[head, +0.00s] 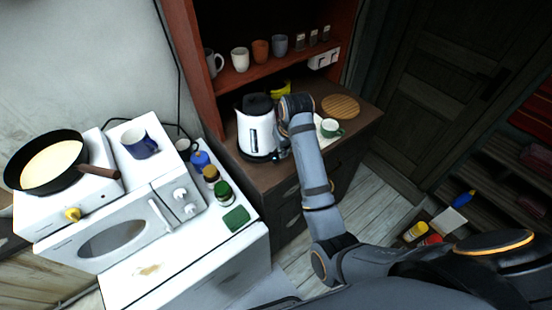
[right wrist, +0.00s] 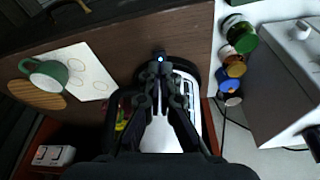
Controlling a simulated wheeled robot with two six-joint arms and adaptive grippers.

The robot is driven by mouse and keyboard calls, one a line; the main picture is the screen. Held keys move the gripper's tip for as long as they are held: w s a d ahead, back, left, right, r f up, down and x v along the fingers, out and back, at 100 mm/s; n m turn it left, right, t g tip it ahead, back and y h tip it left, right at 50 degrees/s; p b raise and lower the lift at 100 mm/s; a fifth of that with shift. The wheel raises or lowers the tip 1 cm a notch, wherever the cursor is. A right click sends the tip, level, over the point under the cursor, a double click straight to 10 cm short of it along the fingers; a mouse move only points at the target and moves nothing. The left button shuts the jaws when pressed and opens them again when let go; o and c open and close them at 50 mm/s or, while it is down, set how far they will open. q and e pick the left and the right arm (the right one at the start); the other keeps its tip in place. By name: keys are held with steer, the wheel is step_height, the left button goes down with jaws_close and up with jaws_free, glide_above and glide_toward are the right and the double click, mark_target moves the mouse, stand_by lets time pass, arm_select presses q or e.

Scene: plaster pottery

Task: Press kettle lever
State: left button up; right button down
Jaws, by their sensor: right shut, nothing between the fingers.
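The white kettle (head: 254,133) with a black lid and black base stands upright on the dark wooden cabinet top. In the right wrist view the kettle (right wrist: 186,95) is below the fingers, partly hidden by them. Its lever (right wrist: 160,57), with a small blue light, sits at the kettle's base just past my fingertips. My right gripper (right wrist: 159,72) is shut and empty, with its tips close to the lever. I cannot tell whether they touch it. In the head view my right gripper (head: 279,156) is small and beside the kettle's base. My left gripper is not in view.
A green cup (head: 331,128) on a white card and a round wooden board (head: 341,106) lie right of my arm. Jars (head: 222,189) stand on the white appliance at left, near the microwave (head: 118,236). A shelf with mugs (head: 240,59) is behind the kettle.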

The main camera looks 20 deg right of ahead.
steer(key=shift+v, duration=1.65)
steer(key=shift+f, duration=0.1)
